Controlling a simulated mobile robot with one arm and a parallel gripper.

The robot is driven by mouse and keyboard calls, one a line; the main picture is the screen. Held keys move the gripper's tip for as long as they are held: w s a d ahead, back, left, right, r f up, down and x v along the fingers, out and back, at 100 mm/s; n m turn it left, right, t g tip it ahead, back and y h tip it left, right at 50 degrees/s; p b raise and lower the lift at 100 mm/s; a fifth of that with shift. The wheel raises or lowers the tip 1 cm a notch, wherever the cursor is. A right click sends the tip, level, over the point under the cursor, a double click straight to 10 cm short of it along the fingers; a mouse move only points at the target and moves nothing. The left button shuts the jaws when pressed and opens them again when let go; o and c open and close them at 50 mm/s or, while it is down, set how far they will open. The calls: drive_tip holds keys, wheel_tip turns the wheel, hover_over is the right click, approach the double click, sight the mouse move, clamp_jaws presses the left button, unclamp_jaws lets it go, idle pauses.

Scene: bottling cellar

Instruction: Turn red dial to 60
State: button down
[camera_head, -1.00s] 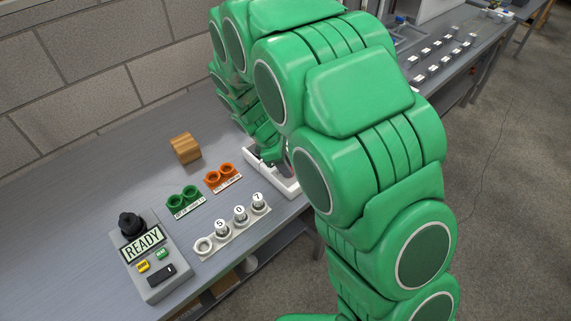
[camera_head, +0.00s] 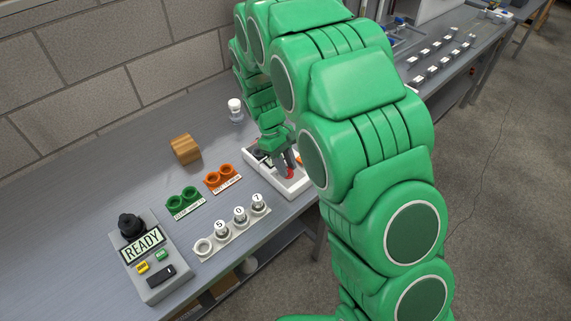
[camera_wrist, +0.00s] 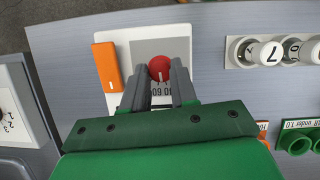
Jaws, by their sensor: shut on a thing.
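The red dial (camera_wrist: 160,68) sits on a white panel with a grey square (camera_wrist: 150,50) in the wrist view. My gripper (camera_wrist: 162,76) has a dark finger on each side of the dial and is shut on it. A pale mark shows on the dial's near side. Upside-down figures, seemingly 60 and 90, are printed between the fingers; the rest of the scale is hidden. In the head view the red dial (camera_head: 290,174) is partly covered by my gripper (camera_head: 286,166), which points down at the white-framed unit (camera_head: 291,188).
White numbered pieces (camera_head: 239,214) stand in a rack, with orange (camera_head: 223,178) and green (camera_head: 183,203) holders behind. A READY box (camera_head: 148,255), a wooden block (camera_head: 186,148) and a white-capped jar (camera_head: 235,109) also stand on the bench.

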drive_tip(key=shift+w+d+m+g+y, duration=0.1)
drive_tip(key=shift+m+g+y, duration=0.45)
drive_tip(key=shift+m, duration=1.35)
drive_tip(key=c, duration=0.9)
unclamp_jaws()
drive_tip(key=v, duration=0.7)
drive_tip(key=shift+r, duration=0.3)
drive_tip(key=shift+w+r, duration=0.1)
